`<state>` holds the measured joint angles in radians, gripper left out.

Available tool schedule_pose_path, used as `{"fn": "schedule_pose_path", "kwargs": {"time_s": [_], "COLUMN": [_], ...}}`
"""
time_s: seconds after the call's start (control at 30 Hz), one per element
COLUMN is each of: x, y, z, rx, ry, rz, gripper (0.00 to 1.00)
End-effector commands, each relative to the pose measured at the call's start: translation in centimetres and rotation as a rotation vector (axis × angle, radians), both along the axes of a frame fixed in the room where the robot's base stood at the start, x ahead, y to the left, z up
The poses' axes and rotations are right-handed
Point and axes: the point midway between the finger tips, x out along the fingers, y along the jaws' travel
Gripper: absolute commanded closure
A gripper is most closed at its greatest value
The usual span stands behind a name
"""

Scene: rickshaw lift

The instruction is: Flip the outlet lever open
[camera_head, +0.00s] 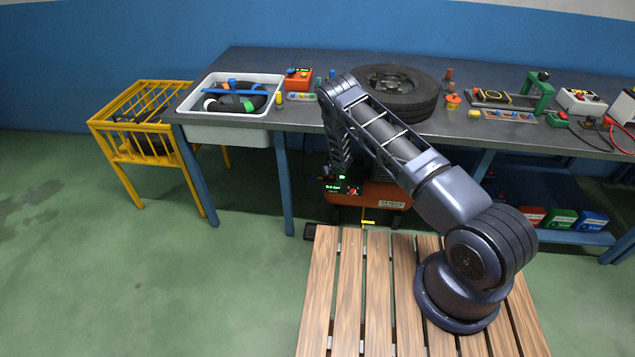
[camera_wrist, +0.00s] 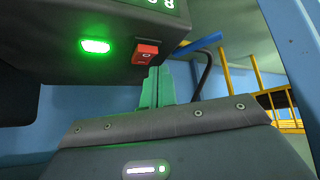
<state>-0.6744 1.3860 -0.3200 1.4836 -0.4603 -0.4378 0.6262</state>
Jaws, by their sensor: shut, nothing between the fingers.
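My gripper (camera_wrist: 155,86) shows its green fingers closed together and empty in the wrist view. The fingertips are just below a red rocker switch (camera_wrist: 146,53) on the underside edge of a dark control box; I cannot tell whether they touch it. A blue bar (camera_wrist: 198,44) with a yellow part sticks out right of the box, beside a dark hose; I cannot tell whether it is the outlet lever. In the head view the orange compressor (camera_head: 366,198) stands under the workbench, with a lit control panel (camera_head: 338,187). My arm hides part of it, and my fingertips are not clear there.
The workbench (camera_head: 300,118) edge is above the compressor and close to my arm. A blue bench leg (camera_head: 284,185) stands left of it. A yellow cart (camera_head: 120,128) is further left. A white tub (camera_head: 228,120) and a tire (camera_head: 399,85) are on the bench. Green floor is clear at left.

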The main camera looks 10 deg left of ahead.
Motion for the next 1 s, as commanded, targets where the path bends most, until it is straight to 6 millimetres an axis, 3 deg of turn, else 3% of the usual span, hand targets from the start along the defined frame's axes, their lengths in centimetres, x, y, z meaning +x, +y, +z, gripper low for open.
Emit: {"fn": "schedule_pose_path", "kwargs": {"time_s": [0.2,0.43,0.63,1.0], "x": [-3.2,-5.7,-5.5,-3.3], "y": [-0.7,-0.5,0.4,4.0], "z": [0.5,1.3,0.5,-3.3], "rx": [0.08,0.147,0.153,0.152], "ry": [-0.052,-0.088,-0.092,-0.092], "rz": [0.295,0.46,0.475,0.474], "gripper": [1.0,1.0,1.0,1.0]}}
